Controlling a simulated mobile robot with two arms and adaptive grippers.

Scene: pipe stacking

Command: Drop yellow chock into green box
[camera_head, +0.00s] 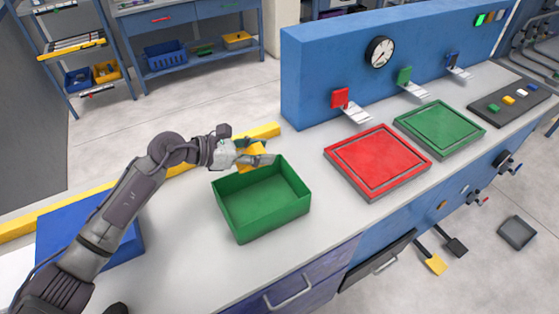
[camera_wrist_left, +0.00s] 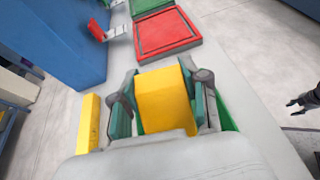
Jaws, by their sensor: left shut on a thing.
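My left gripper (camera_head: 257,158) is shut on the yellow chock (camera_head: 249,149), just above the back left rim of the green box. In the left wrist view the chock (camera_wrist_left: 164,101) sits between the two fingers of the left gripper (camera_wrist_left: 163,97). The open-topped green box (camera_head: 275,229) stands on the worktable, and its inside looks empty. A green edge of the box (camera_wrist_left: 226,114) shows behind a finger in the left wrist view. My right gripper (camera_wrist_left: 298,104) is small and dark at the right edge of that view; its finger opening is unclear.
A red framed pad (camera_head: 377,160) and a green framed pad (camera_head: 440,129) lie right of the box. A blue wall panel (camera_head: 325,75) with a gauge stands behind them. A blue block (camera_head: 60,235) is at the left, and a yellow strip (camera_head: 180,169) runs along the back edge.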

